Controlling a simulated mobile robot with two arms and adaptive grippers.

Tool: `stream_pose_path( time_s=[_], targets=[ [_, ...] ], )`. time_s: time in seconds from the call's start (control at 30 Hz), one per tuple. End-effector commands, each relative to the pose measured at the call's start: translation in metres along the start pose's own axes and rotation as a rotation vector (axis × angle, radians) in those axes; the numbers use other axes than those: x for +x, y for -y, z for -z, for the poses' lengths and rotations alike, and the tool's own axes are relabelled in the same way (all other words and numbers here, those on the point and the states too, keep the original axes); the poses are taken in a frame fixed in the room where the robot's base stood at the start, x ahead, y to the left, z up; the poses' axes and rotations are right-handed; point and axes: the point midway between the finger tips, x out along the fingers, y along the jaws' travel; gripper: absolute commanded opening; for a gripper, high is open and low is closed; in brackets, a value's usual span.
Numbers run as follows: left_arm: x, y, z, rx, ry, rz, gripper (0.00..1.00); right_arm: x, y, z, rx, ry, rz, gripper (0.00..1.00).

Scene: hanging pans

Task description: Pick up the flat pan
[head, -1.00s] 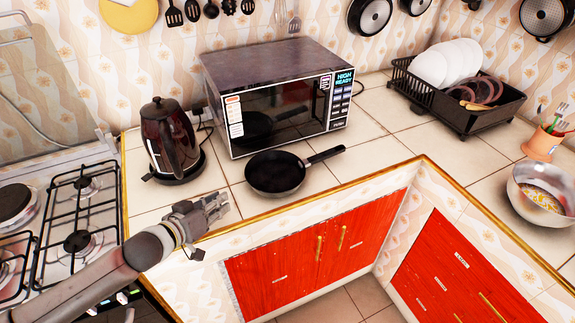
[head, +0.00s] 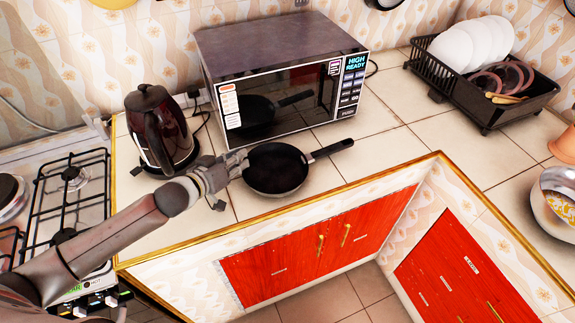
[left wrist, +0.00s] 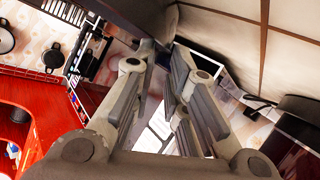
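The flat pan (head: 277,169) is black and shallow and lies on the tiled counter in front of the microwave. Its black handle (head: 332,148) points right and slightly away. My left gripper (head: 243,161) is at the pan's left rim, on the side opposite the handle. In the left wrist view its two fingers (left wrist: 163,46) stand apart with a gap between the tips. A dark surface lies just beyond the tips there. I cannot tell whether the rim is between the fingers. My right gripper is not in view.
The microwave (head: 285,85) stands close behind the pan. A dark kettle (head: 160,130) stands behind my left forearm, close to it. The gas stove (head: 65,205) is at the left. A dish rack (head: 485,85) and a metal bowl (head: 556,200) are at the right. Counter right of the pan is clear.

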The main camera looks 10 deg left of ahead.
Motion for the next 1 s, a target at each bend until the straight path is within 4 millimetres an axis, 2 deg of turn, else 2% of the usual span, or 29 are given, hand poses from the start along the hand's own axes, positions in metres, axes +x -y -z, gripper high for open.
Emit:
stream_pose_path(
  time_s=[0.13,0.23,0.4,0.67,0.97,1.0],
  targets=[
    [0.007,0.0,0.001,0.002,-0.001,0.0,0.14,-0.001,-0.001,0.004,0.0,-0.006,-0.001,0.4],
    [0.012,0.0,0.001,0.001,0.0,0.0,0.14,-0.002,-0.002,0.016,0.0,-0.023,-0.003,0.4],
    [0.033,-0.001,0.002,0.0,-0.002,0.0,0.14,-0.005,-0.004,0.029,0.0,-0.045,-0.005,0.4],
    [0.058,0.0,0.001,0.001,0.0,0.0,0.14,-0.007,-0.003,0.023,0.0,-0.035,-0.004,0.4],
    [0.061,0.0,0.0,0.001,0.001,-0.001,0.14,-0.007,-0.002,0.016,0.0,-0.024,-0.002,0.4],
    [0.061,0.0,0.0,0.001,0.001,-0.001,0.1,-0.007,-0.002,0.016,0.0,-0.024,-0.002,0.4]
  ],
)
